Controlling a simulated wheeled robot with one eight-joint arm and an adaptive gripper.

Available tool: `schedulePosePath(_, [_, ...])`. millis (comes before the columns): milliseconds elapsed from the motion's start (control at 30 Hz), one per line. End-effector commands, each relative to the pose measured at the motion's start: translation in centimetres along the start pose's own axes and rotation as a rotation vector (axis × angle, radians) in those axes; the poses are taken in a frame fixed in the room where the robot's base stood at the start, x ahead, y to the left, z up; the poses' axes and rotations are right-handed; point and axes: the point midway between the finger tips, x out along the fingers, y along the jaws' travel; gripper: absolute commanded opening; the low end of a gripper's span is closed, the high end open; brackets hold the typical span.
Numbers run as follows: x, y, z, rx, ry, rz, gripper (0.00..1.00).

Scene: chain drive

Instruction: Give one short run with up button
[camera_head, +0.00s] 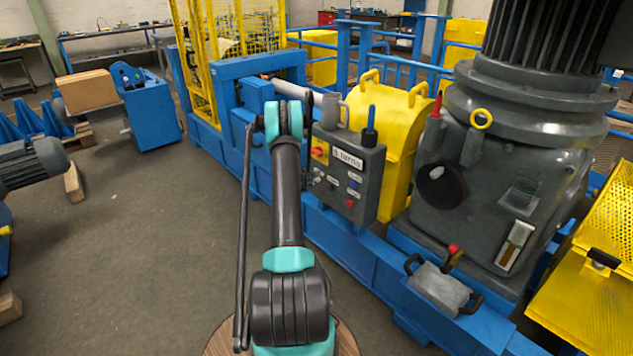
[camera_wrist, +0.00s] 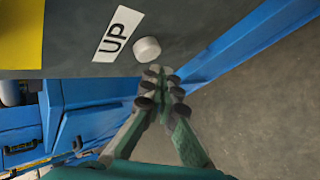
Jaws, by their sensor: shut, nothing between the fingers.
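In the wrist view a round white button (camera_wrist: 147,50) sits beside a white label reading UP (camera_wrist: 118,33) on a dark panel face. My gripper (camera_wrist: 161,76) is shut and empty, its fingertips just below and slightly right of the button. They look close to it, but I cannot tell whether they touch. In the head view the grey control box (camera_head: 372,195) stands in front of a yellow housing, with small buttons, labels and a sign ending in "turns" (camera_head: 347,157). My arm reaches up to the box's left side. The gripper's fingertips cannot be made out there.
A large grey motor and gearbox (camera_head: 480,175) stand right of the box on a blue frame (camera_head: 350,249). A yellow mesh guard (camera_head: 598,270) is at the far right. The grey floor (camera_head: 150,250) at left is open.

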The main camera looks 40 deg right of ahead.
Motion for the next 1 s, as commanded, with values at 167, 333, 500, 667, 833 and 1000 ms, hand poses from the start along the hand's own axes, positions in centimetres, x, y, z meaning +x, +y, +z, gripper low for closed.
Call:
schedulePosePath(167, [0.01,0.01,0.01,0.0,0.0,0.0,0.0])
schedulePosePath(333, [0.26,0.18,0.22,0.0,0.0,0.0,0.0])
schedulePosePath(500, [0.59,0.43,0.47,0.001,0.0,0.0,0.0])
schedulePosePath(667, [0.59,0.44,0.46,0.001,0.0,0.0,0.0])
schedulePosePath(833, [0.58,0.45,0.45,0.0,0.0,0.0,0.0])
schedulePosePath(1000, [0.67,0.51,0.51,0.0,0.0,0.0,0.0])
